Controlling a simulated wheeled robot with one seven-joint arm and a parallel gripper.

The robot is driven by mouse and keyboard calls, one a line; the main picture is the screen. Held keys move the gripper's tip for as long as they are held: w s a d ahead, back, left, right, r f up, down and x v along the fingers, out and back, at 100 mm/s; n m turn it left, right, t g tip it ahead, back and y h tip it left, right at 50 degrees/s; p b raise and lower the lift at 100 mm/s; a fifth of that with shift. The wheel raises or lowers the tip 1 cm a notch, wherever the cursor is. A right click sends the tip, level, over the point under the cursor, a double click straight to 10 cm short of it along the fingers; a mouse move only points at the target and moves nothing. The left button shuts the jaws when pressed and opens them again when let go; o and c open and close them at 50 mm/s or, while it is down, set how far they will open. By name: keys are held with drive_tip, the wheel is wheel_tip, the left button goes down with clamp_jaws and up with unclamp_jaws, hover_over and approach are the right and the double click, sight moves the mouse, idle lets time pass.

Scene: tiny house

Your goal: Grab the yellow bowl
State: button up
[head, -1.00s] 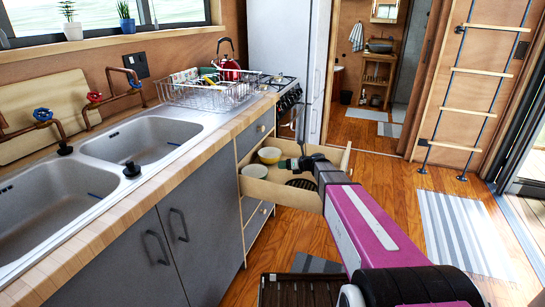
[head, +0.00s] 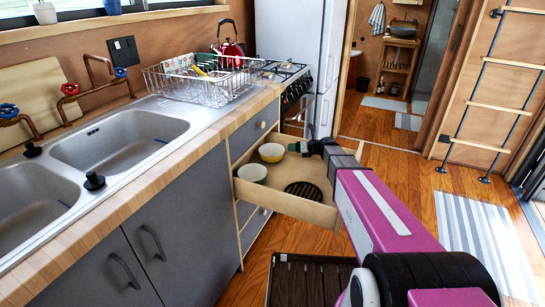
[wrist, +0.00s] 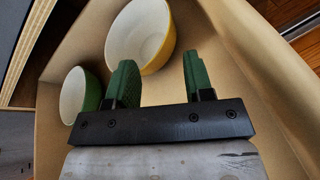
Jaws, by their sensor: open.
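The yellow bowl (head: 271,153) has a white inside and sits in the open drawer (head: 291,206), towards its far end. In the wrist view the yellow bowl (wrist: 141,35) is just ahead of my gripper (wrist: 158,78), off to the left of the space between the fingers. My gripper is open and empty, with its green fingers spread over the drawer. In the head view my gripper (head: 299,147) is beside the yellow bowl, on its right. The left finger looks close to the bowl's rim; I cannot tell if they touch.
A green bowl (head: 252,173) with a white inside sits in the drawer nearer the front; it also shows in the wrist view (wrist: 80,97). A round black trivet (head: 303,190) lies in the drawer. Wooden drawer walls surround them. The counter edge (head: 200,140) is at left.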

sight(275, 147)
drive_tip(key=x, duration=0.8)
drive_tip(key=shift+w+d, duration=0.2)
drive_tip(key=shift+w, duration=0.15)
drive_tip(key=shift+r, duration=0.1)
clamp_jaws()
